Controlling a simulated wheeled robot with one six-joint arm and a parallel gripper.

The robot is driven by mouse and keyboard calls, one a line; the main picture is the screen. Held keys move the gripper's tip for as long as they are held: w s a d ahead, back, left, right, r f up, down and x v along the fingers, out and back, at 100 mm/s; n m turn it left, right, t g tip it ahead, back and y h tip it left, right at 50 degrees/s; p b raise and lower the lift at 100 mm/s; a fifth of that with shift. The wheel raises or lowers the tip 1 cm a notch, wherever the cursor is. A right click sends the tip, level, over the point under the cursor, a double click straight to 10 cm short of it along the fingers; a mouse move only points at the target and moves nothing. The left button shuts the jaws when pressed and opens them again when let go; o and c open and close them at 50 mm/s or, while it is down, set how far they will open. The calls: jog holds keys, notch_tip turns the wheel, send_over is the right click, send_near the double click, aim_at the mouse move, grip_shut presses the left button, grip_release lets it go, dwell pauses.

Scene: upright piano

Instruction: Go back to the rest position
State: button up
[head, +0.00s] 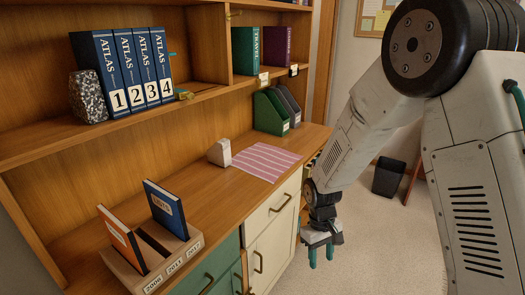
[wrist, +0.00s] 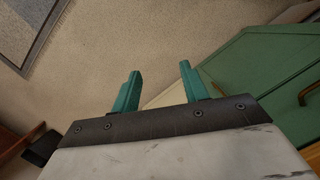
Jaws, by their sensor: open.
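My gripper (head: 320,256) hangs at the end of my arm in front of the cabinet, over the carpet, pointing down. It is open and empty. In the wrist view its two teal fingers (wrist: 160,88) stand apart with nothing between them. Beyond them are the carpet and a green cabinet front (wrist: 270,75).
The wooden cabinet's counter (head: 205,190) holds a slotted wooden holder (head: 187,244) with two books, a white block (head: 219,152), a striped pink mat (head: 262,161) and file boxes (head: 271,112). Atlas volumes (head: 122,72) stand above. A dark bin (head: 388,177) stands behind my arm. The carpet (head: 375,240) is clear.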

jog(key=s+d+r+m+t, duration=0.1)
jog(key=s+d+r, duration=0.2)
jog(key=s+r, duration=0.5)
jog(key=s+d+r+m+t, duration=0.1)
jog(key=s+d+r+m, duration=0.1)
jog(key=s+r, duration=0.6)
jog(key=s+d+r+m+t, duration=0.1)
jog(key=s+d+r, duration=0.3)
jog(key=s+r, duration=0.4)
jog(key=shift+s+d+r+m+t+y, duration=0.4)
jog(key=shift+r+m, duration=0.3)
jog(key=shift+r, duration=2.35)
